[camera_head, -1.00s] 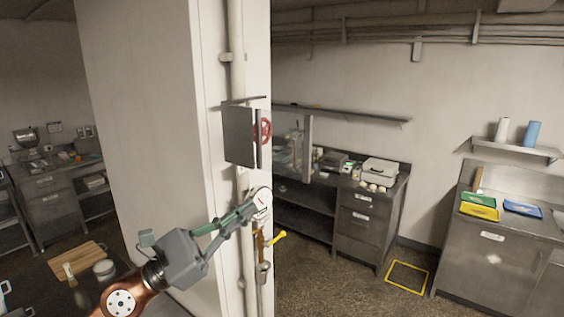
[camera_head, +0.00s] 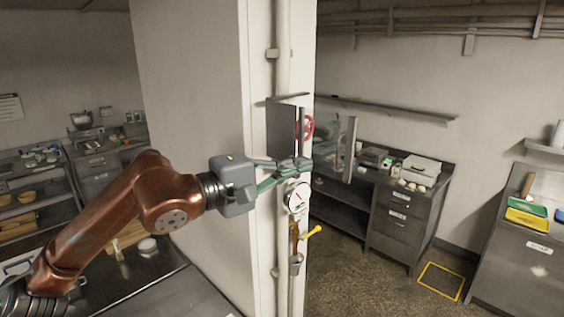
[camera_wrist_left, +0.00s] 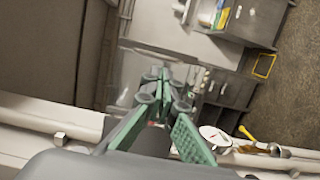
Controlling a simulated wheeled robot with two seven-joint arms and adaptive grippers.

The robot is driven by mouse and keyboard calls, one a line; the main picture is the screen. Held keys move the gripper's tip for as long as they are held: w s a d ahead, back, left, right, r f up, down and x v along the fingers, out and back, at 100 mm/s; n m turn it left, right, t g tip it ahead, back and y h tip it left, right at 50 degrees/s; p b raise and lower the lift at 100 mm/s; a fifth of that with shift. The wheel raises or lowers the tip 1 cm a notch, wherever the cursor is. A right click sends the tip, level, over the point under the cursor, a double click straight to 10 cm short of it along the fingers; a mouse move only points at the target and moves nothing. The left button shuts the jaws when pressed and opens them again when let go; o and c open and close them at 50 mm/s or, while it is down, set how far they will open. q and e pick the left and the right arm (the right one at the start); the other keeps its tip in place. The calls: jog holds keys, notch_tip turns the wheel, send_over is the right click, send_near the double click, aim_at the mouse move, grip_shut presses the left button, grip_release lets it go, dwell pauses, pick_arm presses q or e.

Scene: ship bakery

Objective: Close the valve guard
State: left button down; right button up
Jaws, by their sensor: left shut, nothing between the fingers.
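The valve guard (camera_head: 281,132) is a dark grey box on the white column, under a flat top plate. A clear framed panel (camera_head: 349,150) stands out at its right, apart from the grey side, so the guard looks open. A red valve wheel (camera_head: 306,128) shows between them. My left gripper (camera_head: 303,165) is shut and empty, its green-grey fingers at the guard's lower edge. I cannot tell whether they touch it. In the left wrist view the fingertips (camera_wrist_left: 165,76) point toward a see-through panel (camera_wrist_left: 143,68). My right gripper is not in view.
A white gauge (camera_head: 297,198) sits just below my fingers, with a yellow handle (camera_head: 313,231) under it on the pipe. A steel counter (camera_head: 400,218) with drawers stands behind at the right. Floor beside the yellow floor marking (camera_head: 440,281) is clear.

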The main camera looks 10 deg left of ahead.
pick_arm(q)
jog(key=p+x, duration=0.3)
jog(key=x, duration=0.4)
jog(key=shift+d, duration=0.2)
jog(key=shift+d, duration=0.1)
